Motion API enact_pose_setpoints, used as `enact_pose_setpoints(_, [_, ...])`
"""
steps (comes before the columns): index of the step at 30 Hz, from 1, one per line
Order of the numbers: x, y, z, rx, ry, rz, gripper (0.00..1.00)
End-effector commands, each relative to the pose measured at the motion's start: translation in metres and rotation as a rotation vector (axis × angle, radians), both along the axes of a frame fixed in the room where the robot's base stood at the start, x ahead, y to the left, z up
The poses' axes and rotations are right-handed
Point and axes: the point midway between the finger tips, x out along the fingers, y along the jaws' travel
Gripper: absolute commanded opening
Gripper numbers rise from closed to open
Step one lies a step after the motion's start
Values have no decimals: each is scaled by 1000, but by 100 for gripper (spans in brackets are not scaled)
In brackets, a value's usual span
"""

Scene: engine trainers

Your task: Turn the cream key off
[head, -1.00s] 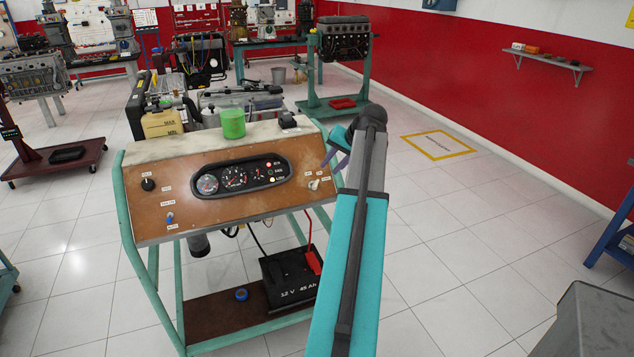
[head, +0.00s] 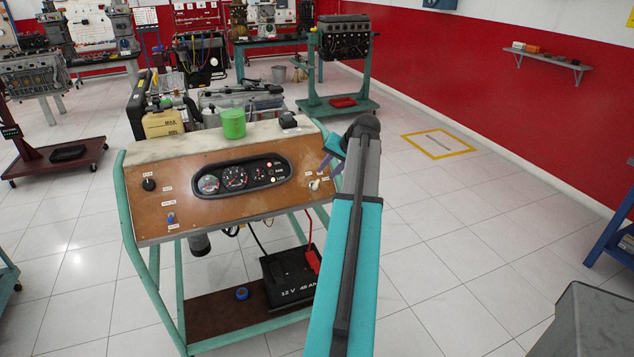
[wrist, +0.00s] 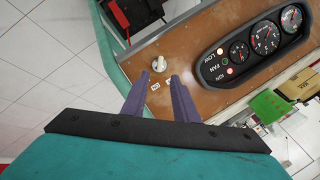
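The cream key (head: 314,184) sits at the right end of the brown control panel (head: 225,209), with small white labels around it. In the wrist view the cream key (wrist: 159,64) stands out from the panel just beyond my fingertips, roughly in line with the gap between them. My gripper (wrist: 160,80) is open and empty, its two purple fingers apart and not touching the key. In the head view my gripper (head: 327,166) is close to the key, above and right of it, partly hidden by my arm.
The gauge cluster (head: 240,176) has lit lamps at its right end. A black knob (head: 149,185) and a blue toggle (head: 170,219) are on the panel's left. A green cup (head: 233,123) stands on top. A battery (head: 290,280) sits below.

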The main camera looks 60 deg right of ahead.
Motion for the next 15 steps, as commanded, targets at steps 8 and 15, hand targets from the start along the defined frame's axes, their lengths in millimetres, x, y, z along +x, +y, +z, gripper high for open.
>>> enact_pose_setpoints(8, [20, -6, -28, 2, 1, 1, 27])
enact_pose_setpoints(15, [37, -11, -52, 2, 1, 1, 27])
